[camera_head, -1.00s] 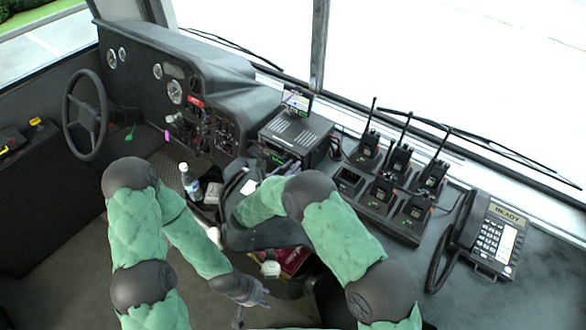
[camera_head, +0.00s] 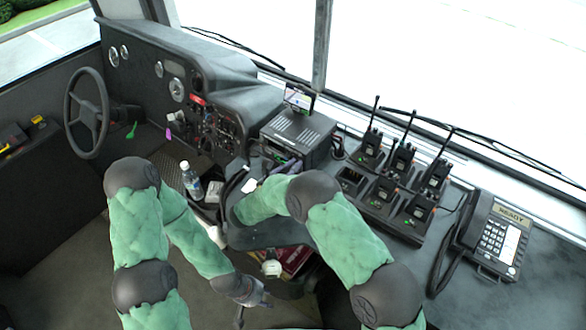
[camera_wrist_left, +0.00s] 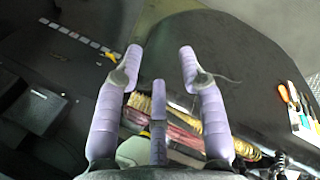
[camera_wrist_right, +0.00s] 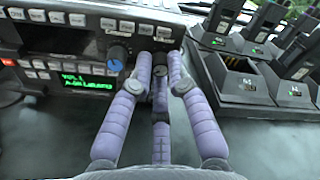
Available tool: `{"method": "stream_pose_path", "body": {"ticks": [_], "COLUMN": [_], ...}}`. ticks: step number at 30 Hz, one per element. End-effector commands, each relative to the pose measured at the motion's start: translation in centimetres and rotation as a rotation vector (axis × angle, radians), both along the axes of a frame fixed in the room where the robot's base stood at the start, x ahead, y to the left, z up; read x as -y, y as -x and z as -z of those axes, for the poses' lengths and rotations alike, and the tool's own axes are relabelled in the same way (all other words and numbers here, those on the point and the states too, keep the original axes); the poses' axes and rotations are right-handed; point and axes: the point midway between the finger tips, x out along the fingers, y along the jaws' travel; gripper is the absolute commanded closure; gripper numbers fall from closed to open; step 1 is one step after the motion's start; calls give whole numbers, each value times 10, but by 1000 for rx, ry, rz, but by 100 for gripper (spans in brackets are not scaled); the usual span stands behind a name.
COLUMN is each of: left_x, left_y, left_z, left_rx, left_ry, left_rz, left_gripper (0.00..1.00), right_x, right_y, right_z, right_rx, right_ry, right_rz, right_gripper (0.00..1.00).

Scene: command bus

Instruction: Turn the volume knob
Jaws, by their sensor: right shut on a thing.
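The radio unit (camera_head: 297,136) stands on the dashboard, and its front panel with a green text display (camera_wrist_right: 86,83) shows in the right wrist view. My right gripper is at this panel, with its fingertips (camera_wrist_right: 158,66) shut on a dark knob (camera_wrist_right: 160,60) at the panel's right side. The fingers hide part of this knob. A second knob with a blue face (camera_wrist_right: 115,66) sits just left of the fingers, apart from them. My left gripper (camera_head: 254,294) is low over the floor area, away from the radio. In the left wrist view its fingers (camera_wrist_left: 160,58) are spread and empty.
Several handheld radios stand in a charger (camera_head: 390,190) right of the radio unit, close to my right gripper. A desk phone (camera_head: 490,238) is farther right. A bottle (camera_head: 191,181) stands to the left. A brush (camera_wrist_left: 142,103) lies below my left gripper.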

Motion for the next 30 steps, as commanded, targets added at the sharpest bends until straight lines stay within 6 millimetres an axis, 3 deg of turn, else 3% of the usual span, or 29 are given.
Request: {"method": "stream_pose_path", "body": {"ticks": [30], "left_x": [0], "left_y": [0], "left_z": [62], "left_rx": [0], "left_ry": [0], "left_rz": [0], "left_gripper": [60], "right_x": [1], "right_y": [2], "right_z": [8], "right_rx": [554], "right_ry": [-776], "right_rz": [3], "right_gripper": [100]}}
